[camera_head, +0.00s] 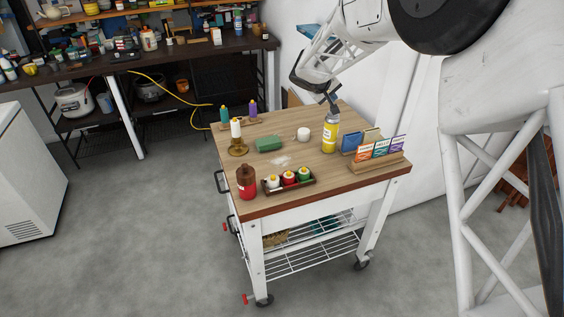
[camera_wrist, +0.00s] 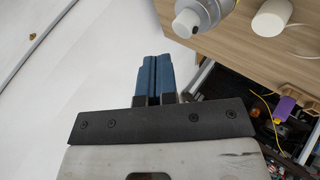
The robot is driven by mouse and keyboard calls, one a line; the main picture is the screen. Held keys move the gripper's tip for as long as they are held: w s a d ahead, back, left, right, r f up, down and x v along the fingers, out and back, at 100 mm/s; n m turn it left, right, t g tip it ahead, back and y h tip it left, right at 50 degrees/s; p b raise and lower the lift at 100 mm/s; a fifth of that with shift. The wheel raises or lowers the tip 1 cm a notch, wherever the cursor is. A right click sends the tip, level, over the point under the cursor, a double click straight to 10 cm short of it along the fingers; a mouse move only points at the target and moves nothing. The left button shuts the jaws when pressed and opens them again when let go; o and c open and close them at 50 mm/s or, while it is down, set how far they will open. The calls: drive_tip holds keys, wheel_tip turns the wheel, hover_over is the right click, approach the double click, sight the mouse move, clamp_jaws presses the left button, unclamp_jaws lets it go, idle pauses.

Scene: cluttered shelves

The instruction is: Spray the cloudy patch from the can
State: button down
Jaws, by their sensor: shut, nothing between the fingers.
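The can (camera_head: 330,136) is yellow with a grey top and stands upright on the wooden cart top. Its grey top and nozzle also show at the upper edge of the wrist view (camera_wrist: 206,10).
A green block (camera_head: 268,144), a white cup-like object (camera_head: 303,134), a candle holder (camera_head: 238,148), a red-brown bottle (camera_head: 246,182) and a tray of small bottles (camera_head: 288,187) surround the patch. A packet rack (camera_head: 380,163) stands right of the can.

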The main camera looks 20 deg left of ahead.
drive_tip(key=shift+r, duration=2.25)
drive_tip(key=shift+s+d+r, duration=0.1)
drive_tip(key=shift+d+r, duration=0.1)
drive_tip(key=shift+d, duration=0.25)
drive_tip(key=s+d+r+m+g, duration=0.1)
drive_tip(key=s+d+r+m, duration=0.15)
drive_tip(key=s+d, duration=0.6)
drive_tip(key=s+d+r+m+g, duration=0.1)
drive_tip(key=s+d+r+g, duration=0.15)
drive_tip(key=s+d, duration=0.6)
drive_tip(key=s+d+r+m, duration=0.2)
drive_tip(key=s+d+r, duration=0.25)
drive_tip(key=d, duration=0.75)
drive_tip(key=s+d+f+m+y, duration=0.1)
drive_tip(key=s+d, duration=0.3)
drive_tip(key=s, duration=0.6)
drive_tip(key=s+d+f+m+g+y, duration=0.1)
drive_tip(key=s+d+f, duration=0.2)
drive_tip(key=s, duration=0.8)
drive_tip(key=s+d+f+m+g+y, duration=0.1)
drive_tip(key=s+d, duration=0.4)
drive_tip(key=s, duration=0.6)
drive_tip(key=shift+s+f+m, duration=0.15)
drive_tip(key=shift+f+m, duration=0.4)
drive_tip(key=shift+f, duration=0.25)
